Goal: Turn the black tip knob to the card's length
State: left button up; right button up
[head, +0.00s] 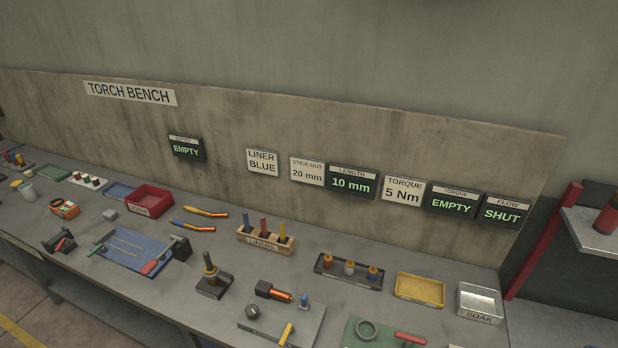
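A dark round knob (252,312), which looks like the tip knob, sits on a grey plate (268,326) at the front middle of the bench. The stick-out card (307,172) on the back panel reads 20 mm. The length display (352,182) beside it reads 10 mm in green. Neither of my grippers is in view. Any marking on the knob is too small to read.
A blue piece (304,302) and a yellow-handled piece (287,334) are also on the plate. A dark stand with an upright post (212,278) is to its left. The liners rack (264,240) and a nozzle tray (348,272) stand behind. Some bare bench lies between them.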

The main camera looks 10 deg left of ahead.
aim_at(252, 310)
jog(key=u, duration=0.5)
jog(key=k, duration=1.2)
jog(key=u, duration=1)
jog(key=i, duration=1.15)
jog(key=z, duration=0.7)
